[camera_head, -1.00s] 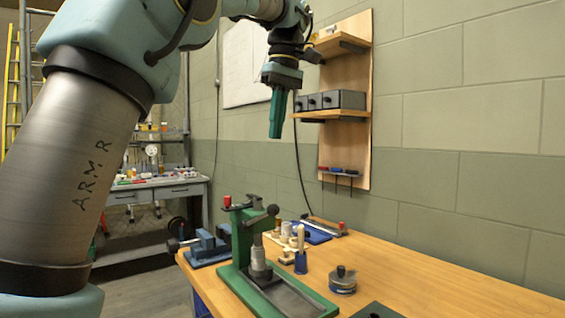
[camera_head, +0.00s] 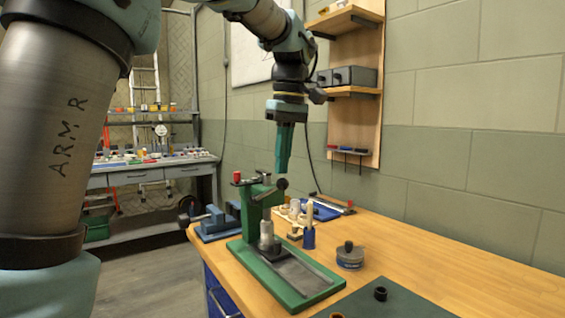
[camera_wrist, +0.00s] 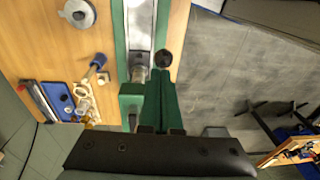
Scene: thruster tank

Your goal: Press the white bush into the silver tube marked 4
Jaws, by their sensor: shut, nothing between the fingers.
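A green press (camera_head: 252,208) stands on the bench on a long green base. A silver tube (camera_head: 266,236) stands upright on it, under the ram; I cannot read a number on it. In the wrist view the tube (camera_wrist: 139,73) is partly hidden by the press head. I cannot make out the white bush for certain. The press lever ends in a black ball knob (camera_head: 282,184). My gripper (camera_head: 283,170) points down, shut and empty, with its green fingertips just above the knob. In the wrist view the knob (camera_wrist: 164,58) shows just beyond the fingertips (camera_wrist: 160,74).
A blue-based holder with a light wooden handle (camera_head: 309,226) and a wooden rack of small parts (camera_head: 291,213) stand behind the press. A blue vise (camera_head: 216,221) is at left. Wall shelves (camera_head: 350,90) rise behind.

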